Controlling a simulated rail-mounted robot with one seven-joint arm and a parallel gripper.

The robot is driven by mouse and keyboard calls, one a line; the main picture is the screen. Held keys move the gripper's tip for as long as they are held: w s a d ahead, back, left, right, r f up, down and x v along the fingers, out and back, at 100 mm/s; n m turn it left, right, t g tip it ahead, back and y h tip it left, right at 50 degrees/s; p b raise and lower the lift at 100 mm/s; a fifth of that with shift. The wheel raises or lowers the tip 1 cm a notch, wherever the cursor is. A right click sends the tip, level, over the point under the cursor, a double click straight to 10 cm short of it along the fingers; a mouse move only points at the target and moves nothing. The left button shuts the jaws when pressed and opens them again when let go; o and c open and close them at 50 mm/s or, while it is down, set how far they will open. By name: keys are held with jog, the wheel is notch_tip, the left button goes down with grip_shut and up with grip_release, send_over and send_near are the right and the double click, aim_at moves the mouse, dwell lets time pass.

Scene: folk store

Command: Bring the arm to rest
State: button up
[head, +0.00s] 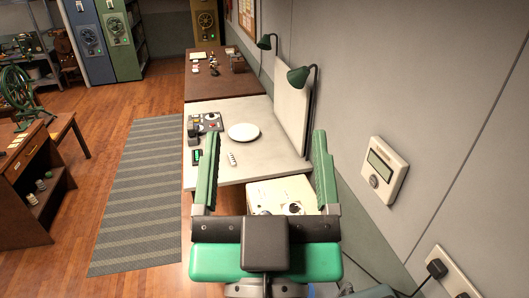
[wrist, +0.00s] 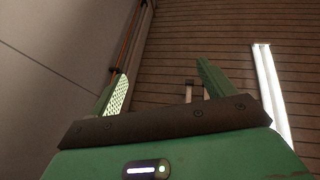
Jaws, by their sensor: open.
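My gripper (head: 266,172) is in the lower middle of the head view, with its two green fingers spread wide apart. Nothing is between the fingers. It is in the air in front of the near end of the white table (head: 256,112). In the wrist view my gripper (wrist: 162,92) is also open and empty, and that camera looks up toward a slatted ceiling (wrist: 215,40) and a grey wall.
A thermostat (head: 381,170) is on the right wall. A striped rug (head: 143,200) and open floor lie left.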

jog(key=shift+t, duration=0.7)
jog(key=s+r, duration=0.3)
jog(key=r, duration=0.1)
jog(key=shift+s, duration=0.35)
